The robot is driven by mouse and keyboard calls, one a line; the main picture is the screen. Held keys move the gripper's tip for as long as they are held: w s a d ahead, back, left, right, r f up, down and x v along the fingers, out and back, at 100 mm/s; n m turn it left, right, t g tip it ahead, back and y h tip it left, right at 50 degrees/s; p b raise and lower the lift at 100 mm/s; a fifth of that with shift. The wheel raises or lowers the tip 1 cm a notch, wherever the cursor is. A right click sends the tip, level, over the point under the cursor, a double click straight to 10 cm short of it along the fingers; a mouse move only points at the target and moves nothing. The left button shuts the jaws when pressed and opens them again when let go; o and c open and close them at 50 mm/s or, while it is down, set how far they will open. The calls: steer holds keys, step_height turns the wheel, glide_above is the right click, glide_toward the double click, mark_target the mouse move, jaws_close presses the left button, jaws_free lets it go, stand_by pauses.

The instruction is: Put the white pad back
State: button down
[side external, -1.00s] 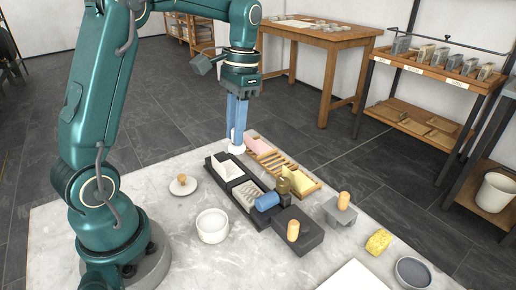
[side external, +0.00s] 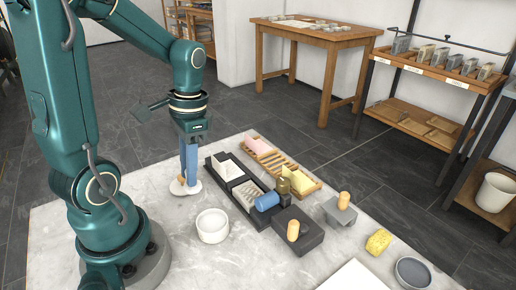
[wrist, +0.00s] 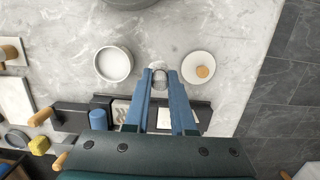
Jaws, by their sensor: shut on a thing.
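My gripper (side external: 189,180), with blue fingers pointing down, is shut on a small whitish rounded thing (wrist: 160,80). The fingers partly hide it, and I cannot tell its full shape or whether it is the white pad. It is beside a white round lid with a wooden knob, which is partly behind the fingers in the side view and clear to their right in the wrist view (wrist: 198,68). A white square piece (side external: 228,169) lies in the far compartment of a black tray (side external: 238,184). A slatted wooden rack (side external: 276,162) holds a pink pad (side external: 259,146) and a yellow pad (side external: 301,181).
A white bowl (side external: 212,226) stands in front of my gripper. A blue roller (side external: 267,202), a dark block with a wooden knob (side external: 297,236), a grey piece with a wooden knob (side external: 340,213) and a yellow sponge (side external: 378,242) stand to the right. The marble front left is clear.

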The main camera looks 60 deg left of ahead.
mark_target(193, 189)
steer(key=shift+f, duration=2.6)
steer(key=c, duration=0.8)
jaws_free()
steer(key=shift+f, duration=0.15)
steer(key=shift+o, duration=0.2)
step_height(193, 189, up, 12)
steer(key=w, duration=0.2)
steer(key=s+d+r+t, duration=0.1)
steer(key=s+d+t, duration=0.1)
steer(key=d+t, duration=0.5)
steer(key=shift+d, duration=1.5)
steer(key=shift+r, duration=0.1)
